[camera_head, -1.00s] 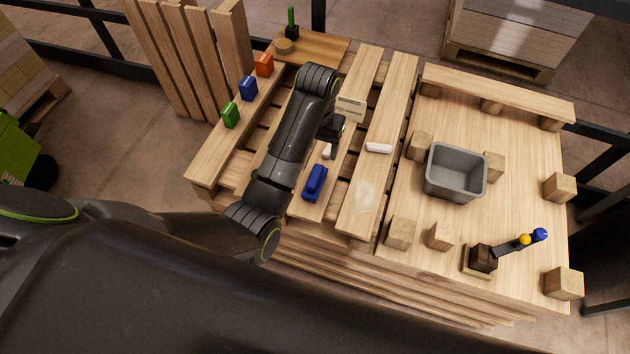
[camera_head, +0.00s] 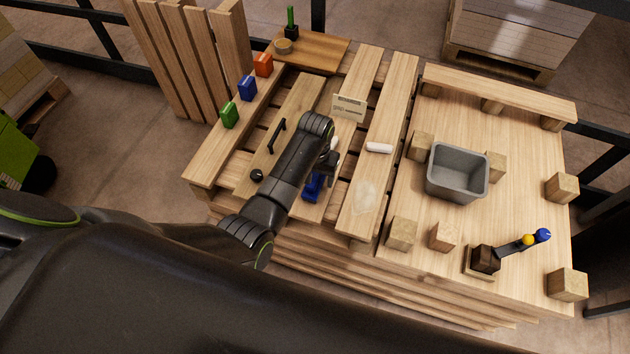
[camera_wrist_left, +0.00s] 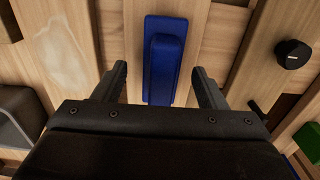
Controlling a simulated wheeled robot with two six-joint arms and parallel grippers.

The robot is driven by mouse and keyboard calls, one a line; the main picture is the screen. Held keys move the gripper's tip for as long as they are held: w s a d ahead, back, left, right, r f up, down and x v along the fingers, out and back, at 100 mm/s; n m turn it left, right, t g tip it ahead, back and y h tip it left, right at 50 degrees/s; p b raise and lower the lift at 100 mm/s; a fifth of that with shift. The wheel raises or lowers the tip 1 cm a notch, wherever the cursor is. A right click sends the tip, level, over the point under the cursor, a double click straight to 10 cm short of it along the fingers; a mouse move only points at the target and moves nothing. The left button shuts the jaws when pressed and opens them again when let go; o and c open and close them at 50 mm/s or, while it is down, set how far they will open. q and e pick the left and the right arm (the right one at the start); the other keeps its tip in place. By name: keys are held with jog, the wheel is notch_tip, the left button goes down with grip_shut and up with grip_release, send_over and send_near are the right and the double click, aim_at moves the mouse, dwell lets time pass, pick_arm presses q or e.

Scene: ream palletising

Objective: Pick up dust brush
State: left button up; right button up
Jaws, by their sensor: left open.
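A blue block-like thing, which I take as the dust brush (camera_head: 313,188), lies on a pallet slat in the head view, partly hidden by my left gripper (camera_head: 325,172). In the left wrist view the brush (camera_wrist_left: 165,58) shows as a blue base with a narrower raised blue part along it. My left gripper (camera_wrist_left: 161,78) is open and empty. In that view its two fingers stand on either side of the brush's near end, apart from it. How far above the brush they are is hard to tell. My right gripper is not in view.
A pale dusty patch (camera_head: 364,196) and a white stick (camera_head: 379,148) lie on the slat to the right. A grey bin (camera_head: 457,173) stands farther right among wooden blocks. A black bar handle (camera_head: 277,135), a black knob (camera_head: 257,175) and a small sign (camera_head: 348,107) are nearby.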

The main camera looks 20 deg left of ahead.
aim_at(315, 182)
pick_arm(q)
jog(key=shift+a+f, duration=0.1)
jog(key=shift+f, duration=1.7)
jog(key=shift+c, duration=0.2)
jog(key=c, duration=1.1)
jog(key=shift+r, duration=5.05)
